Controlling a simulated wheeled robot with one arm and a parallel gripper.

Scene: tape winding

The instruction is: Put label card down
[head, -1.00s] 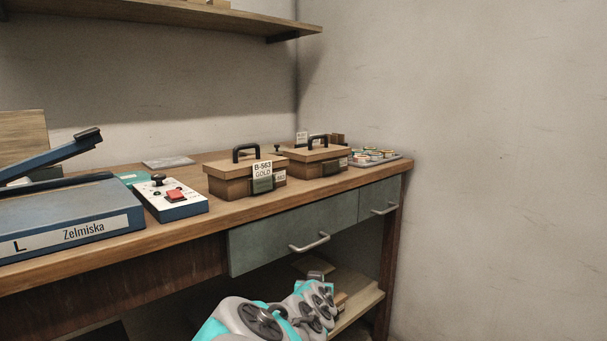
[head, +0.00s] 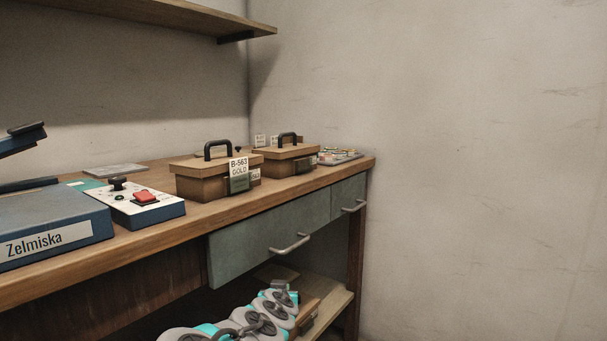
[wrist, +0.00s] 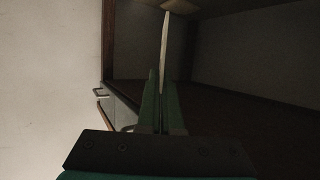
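My gripper (wrist: 161,100) shows in the wrist view, with its two green fingers close together around a thin pale card (wrist: 165,45). The card is seen edge-on and stands out past the fingertips, so its face and any print are hidden. In the head view my arm reaches low in front of the bench, by the lower shelf; the fingers and the held card cannot be made out there. A white and green card reading B-563 GOLD (head: 239,165) is on the front of the nearer lidded box (head: 203,188).
The wooden bench top (head: 150,236) also bears a blue Zelmiska machine (head: 45,220), a control box with a red button (head: 146,202), a second lidded box (head: 286,162) and a tray (head: 340,158). Below are green drawers (head: 258,238) and a lower shelf (head: 325,302) with a box (head: 308,316).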

